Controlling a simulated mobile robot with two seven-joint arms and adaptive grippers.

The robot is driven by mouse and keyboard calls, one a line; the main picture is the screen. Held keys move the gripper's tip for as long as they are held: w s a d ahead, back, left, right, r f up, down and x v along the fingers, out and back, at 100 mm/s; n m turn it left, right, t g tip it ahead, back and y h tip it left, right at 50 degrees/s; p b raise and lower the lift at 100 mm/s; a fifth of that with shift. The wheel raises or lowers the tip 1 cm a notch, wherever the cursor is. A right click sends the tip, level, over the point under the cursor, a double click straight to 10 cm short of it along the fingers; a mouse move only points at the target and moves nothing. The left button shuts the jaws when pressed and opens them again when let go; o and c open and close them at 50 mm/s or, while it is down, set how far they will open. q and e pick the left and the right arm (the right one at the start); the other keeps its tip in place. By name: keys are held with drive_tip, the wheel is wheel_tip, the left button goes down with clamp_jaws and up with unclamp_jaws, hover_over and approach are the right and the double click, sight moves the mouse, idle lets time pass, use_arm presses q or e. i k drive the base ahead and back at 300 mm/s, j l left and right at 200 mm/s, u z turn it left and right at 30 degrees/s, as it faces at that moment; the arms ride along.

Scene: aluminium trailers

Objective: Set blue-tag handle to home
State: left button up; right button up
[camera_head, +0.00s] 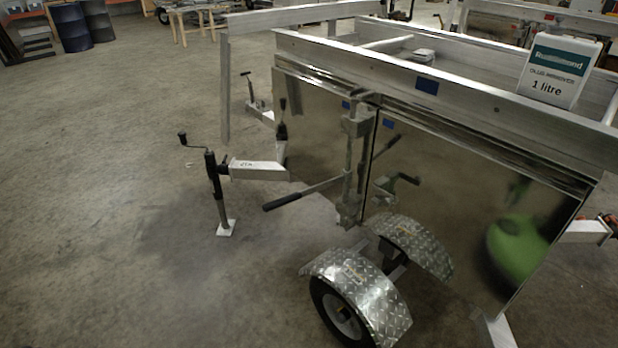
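A long lever handle (305,193) with a black grip is at the middle of the camera_head view. It joins a vertical grey latch bar (352,165) at the seam between two shiny trailer side panels. The handle slopes down to the left, with its grip end out over the floor. A blue tag (427,87) is on the trailer's top rail, right of the latch bar. Smaller blue patches (388,124) show on the panels; I cannot tell tags from reflections. Neither gripper is in view, and nothing touches the handle.
A jockey-wheel stand (215,190) with a crank is left of the handle. Below is a trailer wheel under a chequer-plate mudguard (362,290). A white container (558,70) sits on the top rail at right. Open concrete floor (110,200) lies to the left.

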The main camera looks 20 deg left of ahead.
sight(346, 178)
drive_tip(key=i+j+z, duration=0.3)
drive_tip(key=j, duration=0.45)
drive_tip(key=j+z, duration=0.25)
drive_tip(key=j, duration=0.5)
drive_tip(key=j+z, duration=0.3)
drive_tip(key=j, duration=0.55)
drive_tip(key=i+j+z, duration=0.3)
drive_tip(key=j, duration=0.35)
drive_tip(key=j+z, duration=0.3)
drive_tip(key=j, duration=0.4)
drive_tip(key=j+z, duration=0.3)
drive_tip(key=j, duration=0.4)
drive_tip(key=k+j, duration=0.15)
drive_tip(key=k+z, duration=0.05)
